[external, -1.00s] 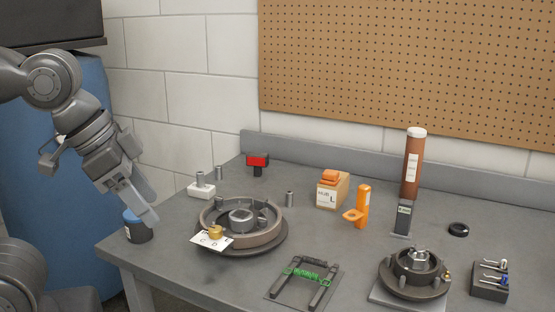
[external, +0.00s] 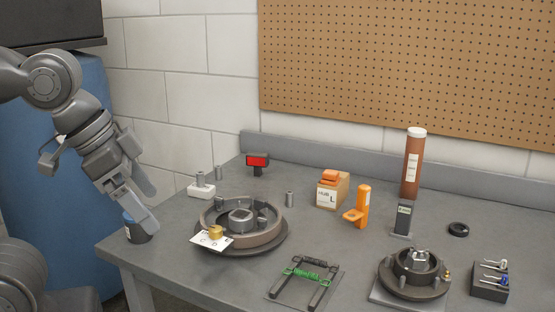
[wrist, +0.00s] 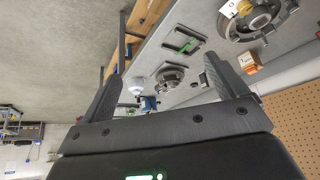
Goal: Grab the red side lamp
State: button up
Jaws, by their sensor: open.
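The red side lamp (external: 257,160) has a red rectangular face in a dark housing on a short dark stem. It stands at the back left of the bench, near the wall. My gripper (external: 147,215) hangs at the left end of the bench, tilted down, well left of and nearer than the lamp. It overlaps the blue-lidded jar (external: 137,232) in the picture; I cannot tell if they touch. In the wrist view my gripper (wrist: 163,64) shows its two fingers wide apart with nothing held between them.
A white-based fitting (external: 201,190) and small metal cylinders stand near the lamp. A boxed orange part (external: 333,190), orange bracket (external: 361,210) and tall tube (external: 412,165) stand farther right.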

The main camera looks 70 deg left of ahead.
jog(key=w+a+r+n+g+y, duration=0.1)
jog(key=w+a+r+n, duration=0.2)
jog(key=w+a, duration=0.65)
jog(key=w+a+r+n+y, duration=0.15)
jog(key=w+a+r, duration=0.25)
jog(key=w+a, duration=0.55)
jog(key=n+g+y, duration=0.1)
jog(key=n+g, duration=0.1)
jog(key=n, duration=0.5)
send_over(257, 154)
jog(key=s+d, duration=0.2)
jog(key=d, duration=0.1)
notch_tip(257, 154, down, 19)
jog(key=x, duration=0.5)
jog(key=shift+w+a, duration=0.1)
jog(key=shift+w, duration=0.05)
jog(key=shift+x, duration=3)
jog(key=shift+a, duration=0.1)
